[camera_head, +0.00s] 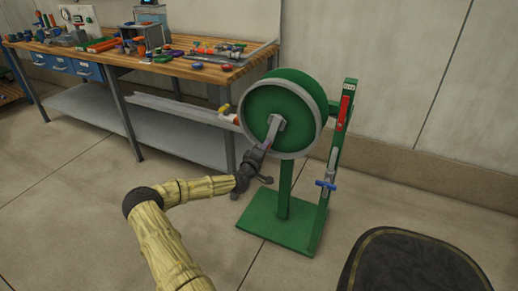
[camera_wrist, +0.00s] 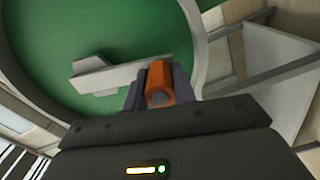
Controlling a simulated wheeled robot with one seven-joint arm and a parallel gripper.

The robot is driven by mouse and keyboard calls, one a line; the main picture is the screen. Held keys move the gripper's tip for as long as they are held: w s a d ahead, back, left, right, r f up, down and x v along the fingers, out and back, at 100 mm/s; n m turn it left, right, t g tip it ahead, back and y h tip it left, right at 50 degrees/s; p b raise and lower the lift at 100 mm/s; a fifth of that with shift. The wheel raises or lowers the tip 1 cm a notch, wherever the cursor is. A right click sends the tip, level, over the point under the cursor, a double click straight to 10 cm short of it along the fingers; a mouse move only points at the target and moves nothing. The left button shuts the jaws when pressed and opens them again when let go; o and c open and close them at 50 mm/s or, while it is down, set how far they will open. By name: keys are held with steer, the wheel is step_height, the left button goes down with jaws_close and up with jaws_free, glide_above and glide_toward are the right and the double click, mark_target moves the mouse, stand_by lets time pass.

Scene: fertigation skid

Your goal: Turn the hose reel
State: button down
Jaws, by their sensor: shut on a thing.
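The hose reel (camera_head: 278,103) is a green drum with a pale grey rim, standing on a green post and base plate. A grey crank arm (camera_head: 277,127) crosses its face; the crank arm also shows in the wrist view (camera_wrist: 105,79). My gripper (camera_head: 266,146) is at the lower part of the reel's face, at the crank's outer end. In the wrist view my gripper (camera_wrist: 158,92) is shut on an orange crank handle (camera_wrist: 158,84), with a dark finger on each side of it. The handle is mostly hidden by my gripper in the head view.
A green upright (camera_head: 337,150) with a red lever (camera_head: 344,112) and a blue-handled valve (camera_head: 326,184) stands right of the reel. A cluttered wooden workbench (camera_head: 183,68) is behind at left. A dark rounded object (camera_head: 414,265) is at lower right. Floor at left is clear.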

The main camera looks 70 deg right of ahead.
steer(key=shift+s+f+n+b, duration=0.15)
steer(key=shift+s+n, duration=0.5)
steer(key=shift+n, duration=0.15)
steer(key=shift+s+f+n+b, duration=0.1)
steer(key=shift+s+n+b, duration=0.05)
steer(key=shift+s+n, duration=0.6)
steer(key=c, duration=1.1)
jaws_free()
steer(key=shift+c, duration=0.2)
steer(key=shift+a+r, duration=0.1)
steer(key=a+p, duration=0.2)
steer(key=a, duration=1.5)
steer(key=shift+w+a, duration=0.15)
steer(key=shift+w, duration=0.15)
